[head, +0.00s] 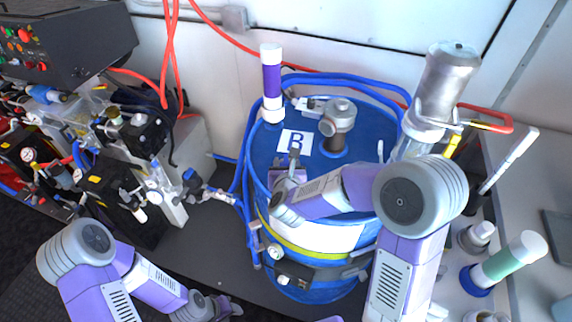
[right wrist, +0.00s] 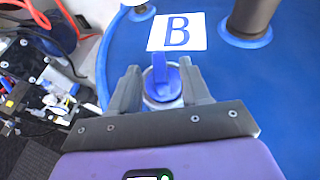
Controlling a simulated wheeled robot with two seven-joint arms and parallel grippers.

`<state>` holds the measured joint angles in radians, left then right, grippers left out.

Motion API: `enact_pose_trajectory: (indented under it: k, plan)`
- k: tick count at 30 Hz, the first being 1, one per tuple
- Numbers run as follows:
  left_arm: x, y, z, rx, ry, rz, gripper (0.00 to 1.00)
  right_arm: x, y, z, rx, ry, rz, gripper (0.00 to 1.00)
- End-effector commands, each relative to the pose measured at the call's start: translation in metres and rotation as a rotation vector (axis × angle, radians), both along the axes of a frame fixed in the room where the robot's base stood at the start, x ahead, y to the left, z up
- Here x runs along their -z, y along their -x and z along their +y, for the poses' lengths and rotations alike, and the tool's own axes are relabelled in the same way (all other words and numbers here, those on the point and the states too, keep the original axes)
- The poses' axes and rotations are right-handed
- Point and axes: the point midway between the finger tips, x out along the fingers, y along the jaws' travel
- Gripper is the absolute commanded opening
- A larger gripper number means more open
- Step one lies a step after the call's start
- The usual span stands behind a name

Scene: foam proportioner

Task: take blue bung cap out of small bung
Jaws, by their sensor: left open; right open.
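The blue bung cap (right wrist: 160,76) sits upright in the small bung (right wrist: 163,101), a pale ring on the blue drum top (head: 374,131). In the right wrist view, my right gripper (right wrist: 159,72) is open, with one finger on each side of the cap; whether either finger touches it I cannot tell. In the head view my right gripper (head: 294,160) is over the front left of the drum top and hides the cap and bung. My left gripper (head: 232,307) is low at the bottom of the head view, open and empty, away from the drum.
A white label marked B (head: 294,143) lies behind the bung. A metal pump fitting (head: 338,118), a purple-and-white tube (head: 271,85) and a metal cylinder (head: 447,80) stand around the drum top. Blue hoses ring it. Valve equipment (head: 125,150) fills the left.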

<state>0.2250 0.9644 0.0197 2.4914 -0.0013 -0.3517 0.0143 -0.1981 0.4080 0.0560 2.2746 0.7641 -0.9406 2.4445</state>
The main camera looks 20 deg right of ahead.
Motion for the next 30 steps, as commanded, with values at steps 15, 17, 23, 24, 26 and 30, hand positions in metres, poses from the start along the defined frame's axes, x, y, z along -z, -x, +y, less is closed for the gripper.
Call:
enact_pose_trajectory:
  k: [15,17,23,24,26,30]
  plan:
    - [0.000,-0.001,0.000,0.000,0.000,-0.001,0.43,0.008,-0.019,-0.005,-0.002,-0.001,0.000,0.33]
    - [0.000,-0.001,0.000,0.000,0.000,-0.001,0.43,0.008,-0.019,-0.005,-0.002,-0.001,0.000,0.24]
    - [0.000,0.000,0.000,0.000,0.000,-0.001,0.43,0.008,-0.019,-0.005,-0.002,-0.001,0.000,0.00]
    - [0.000,0.000,0.000,0.000,0.000,-0.001,0.43,0.008,-0.019,-0.005,-0.002,-0.001,0.000,0.00]
    - [0.000,0.000,0.000,0.000,0.000,-0.001,0.43,0.008,-0.019,-0.005,-0.002,-0.001,0.000,0.00]
    - [-0.001,0.000,0.000,0.000,0.000,-0.001,0.43,0.007,-0.019,-0.005,-0.002,0.000,-0.001,0.00]
